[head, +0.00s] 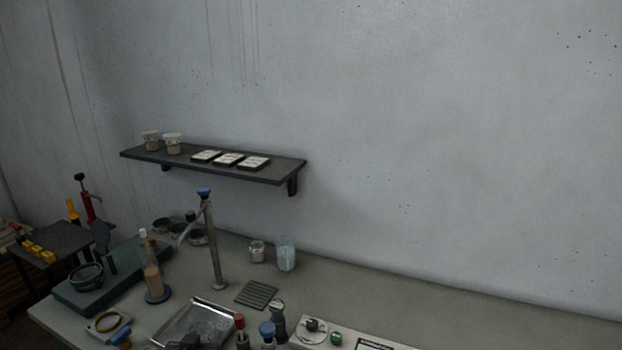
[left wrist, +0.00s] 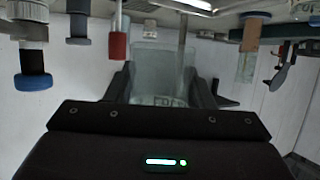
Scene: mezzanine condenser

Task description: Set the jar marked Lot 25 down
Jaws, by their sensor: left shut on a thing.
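My left gripper (head: 190,342) shows dark at the bottom edge of the head view, by the metal tray. In the left wrist view my left gripper (left wrist: 160,88) is shut on a clear glass jar (left wrist: 156,65), with a finger on either side. A small label shows low on the jar in that view, but I cannot read it. In the head view the jar is hard to make out against the tray. I cannot tell there whether it touches anything. My right gripper is not in view.
A metal tray (head: 180,325) lies at the front. Bottles with red and blue caps (head: 267,330) stand close to its right. A ribbed dark mat (head: 257,294), a stand (head: 215,250), a small jar (head: 257,252) and a beaker (head: 286,256) are behind. A wall shelf (head: 285,173) holds two tubs.

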